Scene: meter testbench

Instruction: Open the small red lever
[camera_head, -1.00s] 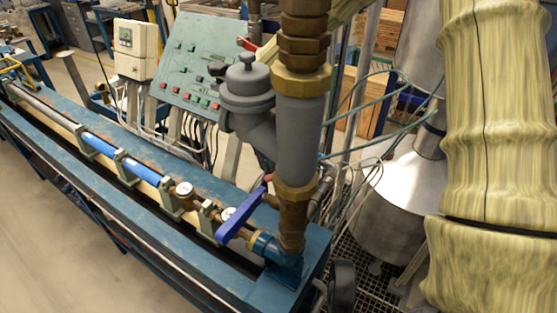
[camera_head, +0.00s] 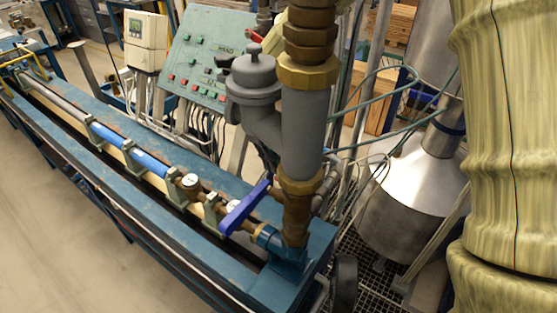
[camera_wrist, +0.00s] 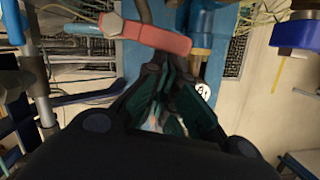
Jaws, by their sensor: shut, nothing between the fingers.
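A small red lever (camera_wrist: 150,36) lies across the upper middle of the wrist view, with a pale hex nut at its left end and a light-blue pipe end beside it. My gripper (camera_wrist: 168,78) shows below it in the wrist view, fingers together and empty, with the tips just under the lever in the picture. I cannot tell whether they touch it. In the head view, a red handle (camera_head: 256,35) shows behind the upper pipe. I cannot tell whether it is the same lever. My gripper does not show in the head view.
A larger blue lever (camera_head: 244,207) sits on the bench pipe by the thick vertical pipe (camera_head: 306,120). A green control panel (camera_head: 205,55) stands behind. A large yellowish wrapped pipe (camera_head: 510,130) fills the right side. Thin cables cross the gap. Floor at left is clear.

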